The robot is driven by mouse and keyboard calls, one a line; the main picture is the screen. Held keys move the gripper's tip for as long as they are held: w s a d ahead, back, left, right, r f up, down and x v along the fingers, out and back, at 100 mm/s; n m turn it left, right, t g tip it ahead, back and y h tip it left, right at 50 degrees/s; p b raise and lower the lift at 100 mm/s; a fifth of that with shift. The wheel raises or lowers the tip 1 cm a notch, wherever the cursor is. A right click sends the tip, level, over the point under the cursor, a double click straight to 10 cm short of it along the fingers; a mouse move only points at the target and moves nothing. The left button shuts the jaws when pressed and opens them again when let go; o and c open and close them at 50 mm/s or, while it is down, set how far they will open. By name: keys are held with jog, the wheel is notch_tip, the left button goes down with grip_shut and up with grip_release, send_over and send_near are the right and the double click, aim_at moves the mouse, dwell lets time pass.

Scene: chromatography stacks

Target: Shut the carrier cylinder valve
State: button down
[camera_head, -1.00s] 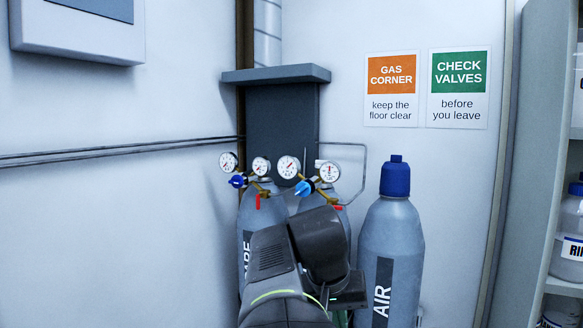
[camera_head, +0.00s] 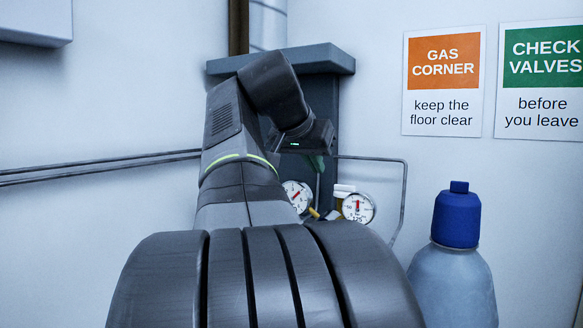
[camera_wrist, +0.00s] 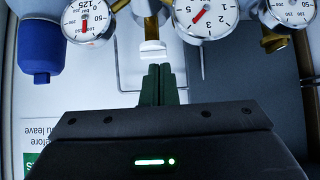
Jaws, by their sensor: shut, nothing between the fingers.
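My gripper (camera_head: 318,163) is shut and empty, its dark green fingers (camera_wrist: 162,84) pointing down in front of the dark back panel. A white piece (camera_wrist: 152,52) on a brass stem is just beyond the fingertips in the wrist view, which is upside down; I cannot tell if they touch. It also shows above a gauge in the head view (camera_head: 343,189). Round pressure gauges show in the head view (camera_head: 357,208) and in the wrist view (camera_wrist: 207,22). The cylinders carrying the regulators are hidden behind my arm, so I cannot read which is the carrier.
A cylinder (camera_head: 455,285) with a blue cap (camera_head: 457,215) stands at the right; the cap also shows in the wrist view (camera_wrist: 42,48). A thin pipe (camera_head: 400,200) bends down beside the gauges. A dark shelf (camera_head: 318,58) overhangs the panel. Signs (camera_head: 443,82) hang on the wall.

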aim_at(336, 190)
jog(key=x, duration=0.3)
jog(key=r+p+x, duration=0.1)
jog(key=x, duration=0.3)
jog(key=w+p+x, duration=0.1)
jog(key=x, duration=0.2)
jog(key=shift+w+d, duration=0.2)
jog(key=shift+d, duration=0.3)
jog(key=shift+w+d, duration=0.3)
jog(key=shift+w, duration=0.2)
jog(key=shift+a, duration=0.15)
